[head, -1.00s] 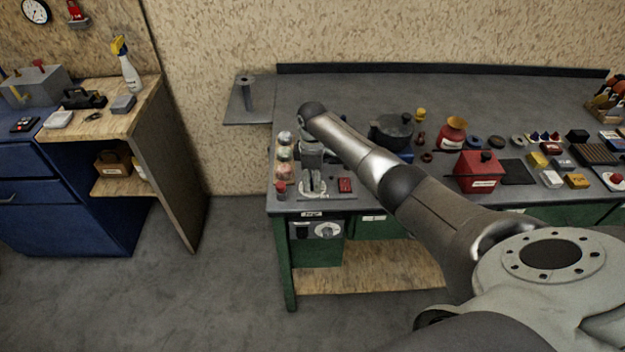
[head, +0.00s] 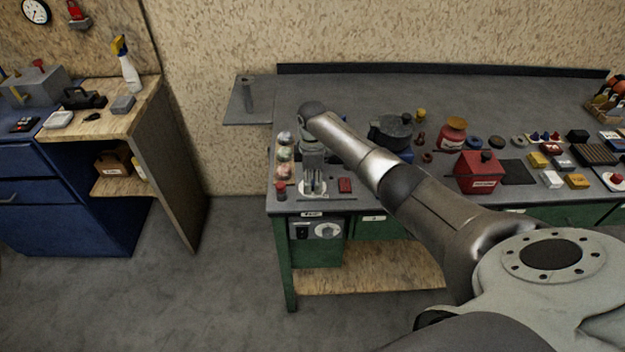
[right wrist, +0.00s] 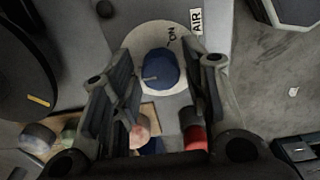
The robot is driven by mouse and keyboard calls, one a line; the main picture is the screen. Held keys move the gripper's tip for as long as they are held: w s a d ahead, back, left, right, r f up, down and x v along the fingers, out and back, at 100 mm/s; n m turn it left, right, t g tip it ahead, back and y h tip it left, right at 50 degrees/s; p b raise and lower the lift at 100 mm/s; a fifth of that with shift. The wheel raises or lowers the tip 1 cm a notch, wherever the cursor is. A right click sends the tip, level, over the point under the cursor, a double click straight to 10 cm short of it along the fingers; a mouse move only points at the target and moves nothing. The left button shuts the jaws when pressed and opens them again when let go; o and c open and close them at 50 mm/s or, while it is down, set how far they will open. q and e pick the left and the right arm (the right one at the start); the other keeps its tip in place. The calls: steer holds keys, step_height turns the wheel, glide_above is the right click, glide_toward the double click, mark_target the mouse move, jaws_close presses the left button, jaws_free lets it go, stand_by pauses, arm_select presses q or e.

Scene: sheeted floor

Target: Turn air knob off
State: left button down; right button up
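The air knob (right wrist: 160,70) is a round blue knob on a pale disc (right wrist: 137,42) in the right wrist view. A light pointer mark lies at the knob's left edge. The word ON is on the disc and an AIR label (right wrist: 196,21) is beside it. My right gripper (right wrist: 158,80) is open, with one finger on each side of the knob and gaps between. In the head view, my right gripper (head: 313,184) points down over the pale disc at the bench's front left corner; it hides the knob there. My left gripper is not in view.
Jars (head: 284,153) and a red-topped item (head: 281,190) stand close left of the gripper. A red block (head: 345,185) lies to its right.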

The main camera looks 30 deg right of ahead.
steer(key=shift+o, duration=0.2)
step_height(320, 180, up, 12)
stand_by(0.6)
stand_by(0.3)
